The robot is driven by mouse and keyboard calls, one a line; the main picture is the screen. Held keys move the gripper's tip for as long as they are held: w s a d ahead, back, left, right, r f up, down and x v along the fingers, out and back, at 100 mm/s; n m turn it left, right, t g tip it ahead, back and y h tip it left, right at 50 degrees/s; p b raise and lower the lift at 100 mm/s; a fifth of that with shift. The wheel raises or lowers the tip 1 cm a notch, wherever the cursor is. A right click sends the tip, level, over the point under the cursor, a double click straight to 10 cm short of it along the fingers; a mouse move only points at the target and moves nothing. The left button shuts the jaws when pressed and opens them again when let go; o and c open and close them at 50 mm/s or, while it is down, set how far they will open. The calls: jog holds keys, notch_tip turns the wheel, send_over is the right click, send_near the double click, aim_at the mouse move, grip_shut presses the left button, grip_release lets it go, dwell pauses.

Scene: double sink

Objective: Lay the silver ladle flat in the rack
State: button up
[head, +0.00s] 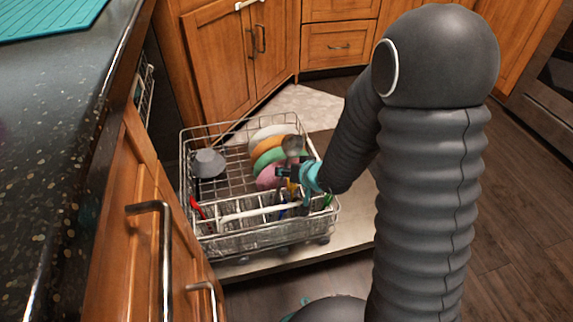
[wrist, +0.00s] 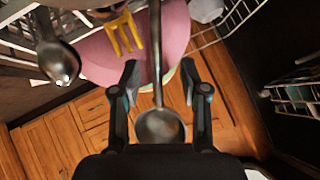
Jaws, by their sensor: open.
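The silver ladle stands upright in the rack's front cutlery part, its round bowl (head: 292,144) showing just above my gripper in the head view. In the wrist view its handle runs between my fingers, and its bowl (wrist: 160,127) lies close to my palm. My gripper (wrist: 158,76) is open, with a finger on each side of the handle and gaps visible. It also shows in the head view (head: 285,172), over the right part of the rack. The wire dish rack (head: 213,136) sits on the pulled-out dishwasher door. The ladle's lower handle is hidden.
White, orange, green and pink plates (head: 268,158) stand behind my gripper. A grey bowl (head: 208,163) is at the rack's left. Another metal spoon (wrist: 58,62) and a yellow fork (wrist: 125,35) are close by. The rack's middle-left floor looks clear.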

jog(key=shift+b+x, duration=0.3)
jog(key=shift+x, duration=1.5)
jog(key=shift+s+d+f, duration=0.1)
jog(key=shift+d+f, duration=0.05)
grip_shut()
